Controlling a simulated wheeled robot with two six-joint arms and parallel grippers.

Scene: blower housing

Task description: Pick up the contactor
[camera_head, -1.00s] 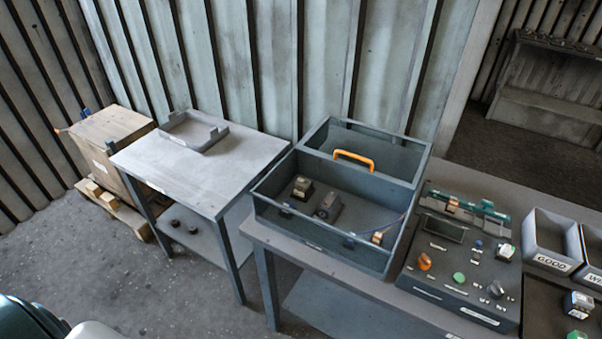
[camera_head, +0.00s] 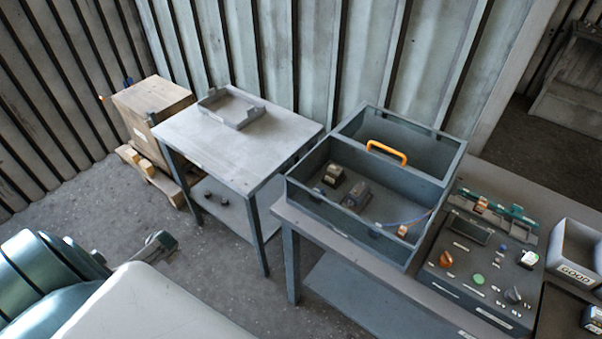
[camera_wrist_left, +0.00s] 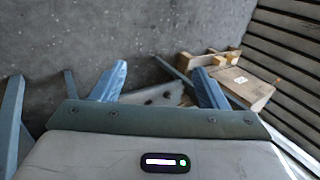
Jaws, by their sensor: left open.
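No part is clearly marked as the contactor, and I cannot tell which one it is. In the head view, a dark block with a beige top (camera_head: 333,175) and a grey block (camera_head: 355,196) lie in the front compartment of the grey divided box (camera_head: 334,226). A small copper-coloured part (camera_head: 403,231) is at that compartment's right end. My left gripper (camera_head: 160,244) is low over the floor at the left, well apart from the box. In the left wrist view its two blue fingers (camera_wrist_left: 158,86) are spread with nothing between them. My right gripper is not in view.
A grey side table (camera_head: 215,145) with a shallow tray (camera_head: 232,108) stands left of the workbench (camera_head: 290,213). A wooden crate (camera_head: 150,105) on a pallet is farther left. A control panel (camera_head: 480,270) and a GOOD bin (camera_head: 575,272) are right of the box.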

